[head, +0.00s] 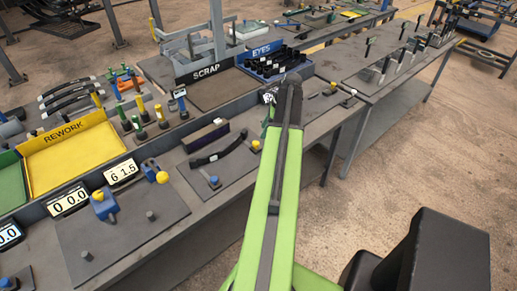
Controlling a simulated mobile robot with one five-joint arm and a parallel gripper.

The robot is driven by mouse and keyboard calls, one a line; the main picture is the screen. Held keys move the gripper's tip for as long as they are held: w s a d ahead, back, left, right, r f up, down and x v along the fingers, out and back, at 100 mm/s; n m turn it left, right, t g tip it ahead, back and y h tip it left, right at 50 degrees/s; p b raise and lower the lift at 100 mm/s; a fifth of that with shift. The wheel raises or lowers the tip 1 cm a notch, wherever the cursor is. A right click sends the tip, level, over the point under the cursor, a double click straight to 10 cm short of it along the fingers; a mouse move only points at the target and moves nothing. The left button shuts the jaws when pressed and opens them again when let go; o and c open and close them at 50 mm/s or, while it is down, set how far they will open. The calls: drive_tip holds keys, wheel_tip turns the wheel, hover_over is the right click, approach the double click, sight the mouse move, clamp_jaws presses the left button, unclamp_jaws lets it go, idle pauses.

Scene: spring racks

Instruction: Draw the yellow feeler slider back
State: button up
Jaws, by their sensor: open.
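A yellow knob (256,144) sits at the right end of a curved black leaf spring (219,155) on a dark fixture plate (232,176); a blue knob (214,180) is at the spring's left end. I cannot tell for sure which knob is the feeler slider. My gripper (268,98) is beyond the yellow knob by the spring, apart from it, mostly hidden behind my green arm; its fingertips are not clear. It holds nothing I can see.
A yellow REWORK tray (78,172), a SCRAP bin (222,101) and a blue EYES tray (251,69) line the bench. Number displays (122,173) stand at the left. A second bench (376,95) with upright pieces is at the right. Bare floor lies beyond.

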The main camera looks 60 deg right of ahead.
sight(256, 143)
drive_tip(key=b+x, duration=0.6)
drive_tip(key=x, duration=0.2)
drive_tip(key=shift+f, duration=0.15)
clamp_jaws()
idle(1.0)
